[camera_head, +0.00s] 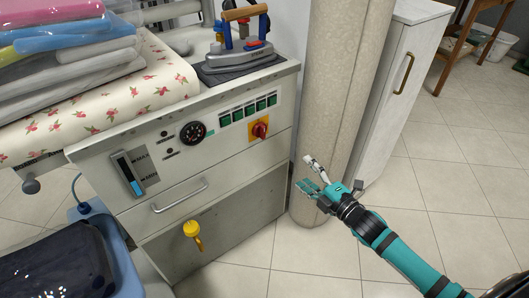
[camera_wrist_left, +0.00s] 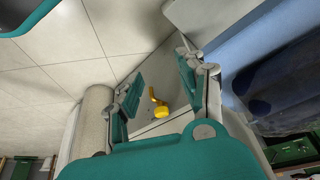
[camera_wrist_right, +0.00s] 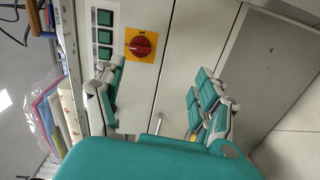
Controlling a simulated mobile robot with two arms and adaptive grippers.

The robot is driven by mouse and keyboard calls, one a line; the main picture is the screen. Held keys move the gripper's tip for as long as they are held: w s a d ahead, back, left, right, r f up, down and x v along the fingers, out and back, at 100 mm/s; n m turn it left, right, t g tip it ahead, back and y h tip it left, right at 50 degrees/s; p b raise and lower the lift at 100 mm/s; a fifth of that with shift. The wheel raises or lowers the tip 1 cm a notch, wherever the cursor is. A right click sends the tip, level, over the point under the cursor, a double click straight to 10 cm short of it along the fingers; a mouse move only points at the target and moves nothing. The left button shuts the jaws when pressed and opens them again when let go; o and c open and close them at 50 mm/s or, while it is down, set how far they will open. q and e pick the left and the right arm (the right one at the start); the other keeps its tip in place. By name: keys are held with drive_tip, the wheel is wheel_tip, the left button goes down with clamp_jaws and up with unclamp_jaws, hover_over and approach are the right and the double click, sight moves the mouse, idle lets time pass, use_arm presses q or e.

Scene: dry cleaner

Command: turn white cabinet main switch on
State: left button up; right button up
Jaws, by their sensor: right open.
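The white cabinet (camera_head: 218,165) stands under the ironing board. Its main switch (camera_head: 260,128) is a red rotary knob on a yellow plate at the front panel's upper right. It also shows in the right wrist view (camera_wrist_right: 141,43), above the gap between the fingers; its setting is too small to read surely. My right gripper (camera_head: 306,174) is open and empty, right of the cabinet front and lower than the switch, apart from it. My left gripper (camera_wrist_left: 158,85) is open and empty in the left wrist view and out of the head view.
Green buttons (camera_head: 248,109), a gauge (camera_head: 193,133) and a drawer handle (camera_head: 181,196) are on the cabinet. A yellow valve (camera_head: 193,231) is below. An iron (camera_head: 240,48) sits on top. A beige column (camera_head: 333,90) stands close behind my right gripper. A blue basket (camera_head: 122,268) is at lower left.

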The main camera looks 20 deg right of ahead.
wheel_tip(320, 180, up, 3)
drive_tip(key=a+n+y, duration=0.1)
drive_tip(key=a+n, duration=0.1)
drive_tip(key=b, duration=0.2)
approach(264, 133)
drive_tip(key=w, duration=0.1)
drive_tip(key=shift+t, duration=0.4)
drive_tip(key=x, duration=0.2)
drive_tip(key=b+x, duration=0.1)
drive_tip(key=x, duration=0.2)
drive_tip(key=f+b+x, duration=0.1)
drive_tip(key=x, duration=0.2)
drive_tip(key=shift+a, duration=0.2)
drive_tip(key=shift+w+a, duration=0.1)
drive_tip(key=shift+w, duration=0.2)
use_arm(q)
drive_tip(key=w+d+r+t+h, duration=0.2)
drive_tip(key=w+d+r+t, duration=0.3)
drive_tip(key=w+r+t, duration=0.5)
wheel_tip(264, 133, up, 3)
drive_tip(key=shift+w+f+m+h, duration=0.1)
drive_tip(key=shift+w+m+h, duration=0.25)
drive_tip(key=shift+w, duration=0.85)
use_arm(e)
drive_tip(key=c, duration=1.2)
